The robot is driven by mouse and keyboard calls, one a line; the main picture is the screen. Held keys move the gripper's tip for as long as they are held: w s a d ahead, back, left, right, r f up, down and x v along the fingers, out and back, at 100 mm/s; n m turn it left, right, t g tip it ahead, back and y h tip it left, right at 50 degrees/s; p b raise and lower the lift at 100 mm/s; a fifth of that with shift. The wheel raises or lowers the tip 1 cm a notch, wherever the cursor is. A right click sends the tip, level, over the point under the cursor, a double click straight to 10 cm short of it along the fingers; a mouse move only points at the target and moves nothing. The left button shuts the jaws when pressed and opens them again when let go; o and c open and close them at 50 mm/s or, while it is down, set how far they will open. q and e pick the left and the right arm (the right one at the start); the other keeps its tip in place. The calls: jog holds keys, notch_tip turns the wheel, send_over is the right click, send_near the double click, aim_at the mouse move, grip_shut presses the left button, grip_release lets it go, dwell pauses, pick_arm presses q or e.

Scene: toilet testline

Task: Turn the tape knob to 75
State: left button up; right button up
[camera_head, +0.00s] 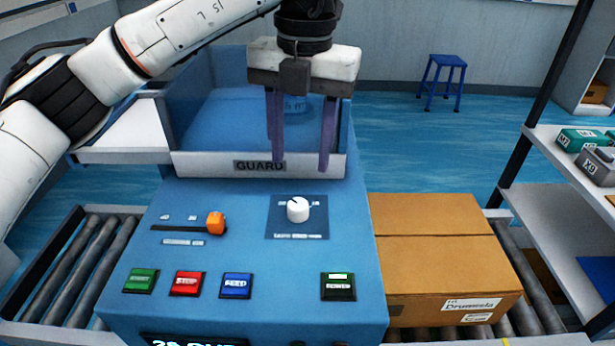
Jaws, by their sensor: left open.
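The tape knob is most likely the white round knob (298,209) on a dark blue square plate on the blue machine's sloped panel. A dark pointer mark shows on its top, but the scale print is too small to read. My left gripper (300,165) is open and empty, its two purple fingers pointing down. In the picture the fingertips lie just above the knob, apart from it. My right gripper is not in view.
An orange slider (215,222) sits left of the knob. Green (141,281), red (187,283), blue (236,286) and power (338,287) buttons line the panel's front. The guard (210,165) stands behind. A cardboard box (440,260) rests on rollers at right.

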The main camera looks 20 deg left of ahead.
pick_arm(q)
send_over(299, 202)
notch_tip(299, 202, down, 5)
jog(key=shift+s+d+f, duration=0.1)
jog(key=shift+s, duration=0.05)
notch_tip(299, 202, down, 3)
jog(key=shift+f, duration=0.65)
jog(key=c, duration=1.1)
jog(key=shift+o, duration=0.2)
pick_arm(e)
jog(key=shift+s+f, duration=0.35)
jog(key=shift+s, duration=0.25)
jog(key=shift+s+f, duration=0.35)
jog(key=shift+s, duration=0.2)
